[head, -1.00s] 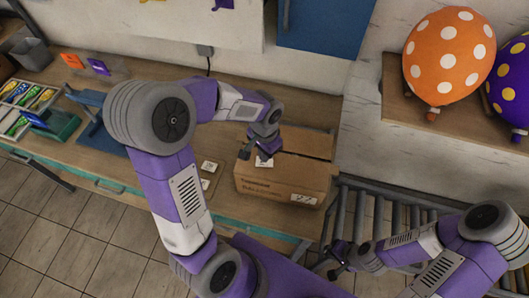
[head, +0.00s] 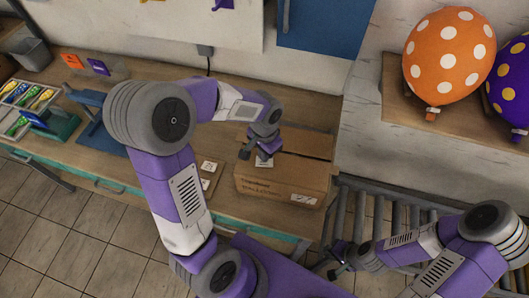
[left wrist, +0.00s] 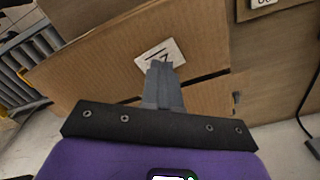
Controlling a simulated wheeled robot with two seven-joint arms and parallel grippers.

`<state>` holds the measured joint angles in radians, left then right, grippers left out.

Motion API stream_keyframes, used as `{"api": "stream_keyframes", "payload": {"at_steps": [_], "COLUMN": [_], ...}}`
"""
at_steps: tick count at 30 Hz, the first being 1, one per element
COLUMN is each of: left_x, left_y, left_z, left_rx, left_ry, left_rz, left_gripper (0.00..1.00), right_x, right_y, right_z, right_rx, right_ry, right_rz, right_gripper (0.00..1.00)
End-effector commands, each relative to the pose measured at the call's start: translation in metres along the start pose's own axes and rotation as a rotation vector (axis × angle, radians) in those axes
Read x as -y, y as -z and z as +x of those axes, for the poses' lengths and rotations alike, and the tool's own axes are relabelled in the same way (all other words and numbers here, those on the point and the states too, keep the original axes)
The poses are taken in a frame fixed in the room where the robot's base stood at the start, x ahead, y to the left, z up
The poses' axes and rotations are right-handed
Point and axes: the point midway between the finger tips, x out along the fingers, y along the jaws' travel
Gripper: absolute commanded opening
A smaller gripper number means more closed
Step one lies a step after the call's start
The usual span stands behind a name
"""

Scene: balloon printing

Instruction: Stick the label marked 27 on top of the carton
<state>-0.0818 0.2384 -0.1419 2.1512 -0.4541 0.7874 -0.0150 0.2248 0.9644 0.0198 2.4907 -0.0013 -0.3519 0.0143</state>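The brown carton (head: 285,172) stands on the workbench beside the roller conveyor. My left gripper (head: 262,155) is over the carton's top with its fingers together. A small white label (head: 265,163) is at its fingertips, at the carton's top. In the left wrist view the label (left wrist: 160,53) lies against the cardboard, and the shut fingers (left wrist: 160,75) cover its near middle. Its dark print is partly hidden, so I cannot read the number. Another white label (head: 303,199) is on the carton's front face. My right gripper (head: 338,262) is low beside the conveyor, too small to judge.
Loose labels (head: 209,166) lie on a board left of the carton. The roller conveyor (head: 385,205) runs right of the carton. A balloon shelf (head: 440,135) holds an orange and a purple balloon. A tray of coloured packets (head: 30,98) and a green-blue device (head: 60,125) are far left.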

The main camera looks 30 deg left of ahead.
Motion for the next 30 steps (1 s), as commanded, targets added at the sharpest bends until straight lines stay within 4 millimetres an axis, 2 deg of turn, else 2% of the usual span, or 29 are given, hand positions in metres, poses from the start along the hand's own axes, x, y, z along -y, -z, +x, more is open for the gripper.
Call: {"api": "stream_keyframes", "payload": {"at_steps": [30], "left_x": [0.000], "left_y": [0.000], "left_z": [0.012], "left_rx": [0.001], "left_ry": [0.000], "left_rz": [0.000], "left_gripper": [0.00], "right_x": [-0.004], "right_y": [0.000], "right_z": [0.010], "right_rx": [0.000], "right_ry": [0.000], "right_rz": [0.000], "right_gripper": [0.00]}}
